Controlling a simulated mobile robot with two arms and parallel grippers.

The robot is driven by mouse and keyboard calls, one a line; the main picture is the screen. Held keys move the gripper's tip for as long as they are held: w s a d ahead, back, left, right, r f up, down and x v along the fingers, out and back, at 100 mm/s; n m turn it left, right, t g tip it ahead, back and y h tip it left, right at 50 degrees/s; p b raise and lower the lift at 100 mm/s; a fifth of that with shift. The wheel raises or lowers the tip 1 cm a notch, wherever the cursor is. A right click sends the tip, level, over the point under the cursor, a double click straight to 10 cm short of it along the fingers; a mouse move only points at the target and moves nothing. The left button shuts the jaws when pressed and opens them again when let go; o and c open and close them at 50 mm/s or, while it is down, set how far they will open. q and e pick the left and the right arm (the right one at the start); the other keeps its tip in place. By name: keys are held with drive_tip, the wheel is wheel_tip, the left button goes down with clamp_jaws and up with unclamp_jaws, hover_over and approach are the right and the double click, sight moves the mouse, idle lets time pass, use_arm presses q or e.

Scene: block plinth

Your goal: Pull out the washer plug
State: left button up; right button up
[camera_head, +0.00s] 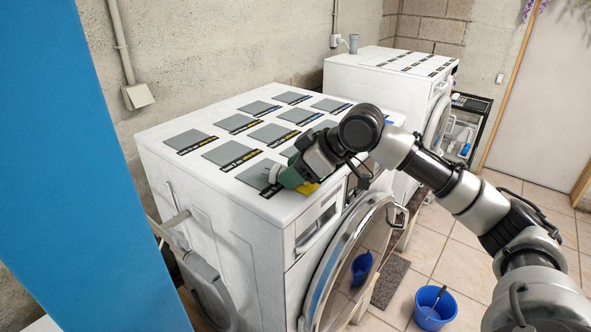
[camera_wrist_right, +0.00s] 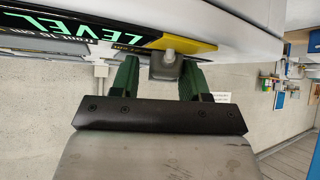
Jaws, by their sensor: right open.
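The white washer (camera_head: 165,160) stands at the left with rows of grey and black labelled plates on its top. My right gripper (camera_head: 288,178) is over the front of that top, its green fingers open. A small pale grey piece (camera_head: 273,172) shows at the fingertips. In the right wrist view, a dark grey block with a pale round knob (camera_wrist_right: 166,64), perhaps the plug, sits between the green fingers (camera_wrist_right: 158,80), which stand apart on either side. A yellow plate (camera_wrist_right: 188,44) lies beside it. Whether the fingers touch the block is unclear. My left gripper is out of view.
The washer's round door (camera_head: 345,265) is at the front. A second white machine (camera_head: 350,75) stands behind. A blue bucket (camera_head: 435,308) and a grey mat (camera_head: 390,283) are on the tiled floor. A blue panel (camera_head: 80,180) blocks the left side.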

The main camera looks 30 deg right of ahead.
drive_tip(key=shift+s+a+f+g, duration=0.15)
drive_tip(key=shift+f, duration=0.25)
drive_tip(key=shift+s+a+f+g, duration=0.15)
drive_tip(key=shift+f, duration=0.25)
drive_tip(key=shift+s+d+r+b, duration=0.15)
drive_tip(key=shift+d+r+b, duration=0.2)
drive_tip(key=shift+r+b, duration=0.1)
drive_tip(key=b+v, duration=0.2)
drive_tip(key=v, duration=0.8)
drive_tip(key=shift+r, duration=0.5)
drive_tip(key=shift+d, duration=0.2)
